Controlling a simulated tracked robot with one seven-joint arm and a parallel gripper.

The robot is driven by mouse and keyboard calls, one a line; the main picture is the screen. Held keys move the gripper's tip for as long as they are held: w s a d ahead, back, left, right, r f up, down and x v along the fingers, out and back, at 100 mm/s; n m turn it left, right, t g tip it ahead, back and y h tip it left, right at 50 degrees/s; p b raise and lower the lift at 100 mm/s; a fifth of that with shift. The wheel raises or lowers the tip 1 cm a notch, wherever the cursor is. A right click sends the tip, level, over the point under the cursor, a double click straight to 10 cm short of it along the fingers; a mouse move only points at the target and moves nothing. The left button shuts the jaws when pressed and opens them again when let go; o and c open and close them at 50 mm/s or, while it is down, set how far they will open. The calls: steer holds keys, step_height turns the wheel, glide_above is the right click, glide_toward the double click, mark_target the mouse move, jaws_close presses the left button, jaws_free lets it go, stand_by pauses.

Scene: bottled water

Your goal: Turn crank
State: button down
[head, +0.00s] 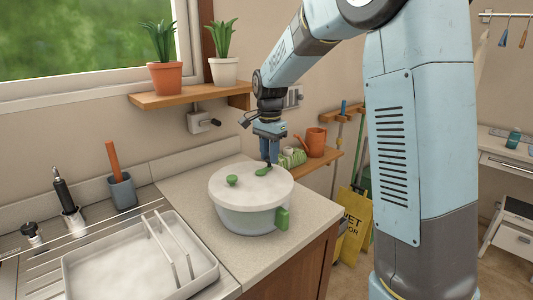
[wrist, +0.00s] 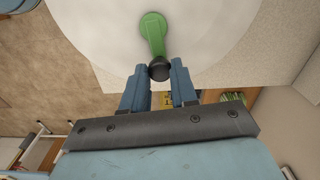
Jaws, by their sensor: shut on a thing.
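A salad spinner with a white lid (head: 240,190) and a pale, see-through bowl (head: 248,219) stands on the counter. Its green crank (head: 262,171) lies on the lid's far right part; the wrist view shows the crank (wrist: 153,32) ending in a black knob (wrist: 160,70). My gripper (head: 271,160) comes down from above at the lid's right side. In the wrist view my gripper's blue fingertips (wrist: 164,66) sit on either side of the black knob, shut on it. The exact finger contact is partly hidden.
A white dish tray (head: 100,275) with an upright rack stands left of the spinner. A wooden shelf (head: 192,97) with two potted plants hangs above. An orange watering can (head: 316,140) stands on a lower shelf at right. Bare counter lies around the bowl, with its edge close on the right.

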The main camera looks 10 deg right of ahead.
steer(key=shift+s+d+m, duration=0.15)
steer(key=shift+s+m, duration=0.05)
steer(key=shift+m, duration=0.4)
steer(key=shift+s+d+m, duration=0.1)
steer(key=shift+s+m, duration=0.05)
steer(key=shift+m, duration=0.45)
steer(key=shift+s, duration=0.1)
steer(key=c, duration=0.9)
jaws_free()
steer(key=shift+o, duration=0.2)
steer(key=shift+r, duration=0.1)
step_height(320, 180, up, 14)
steer(key=shift+f, duration=0.25)
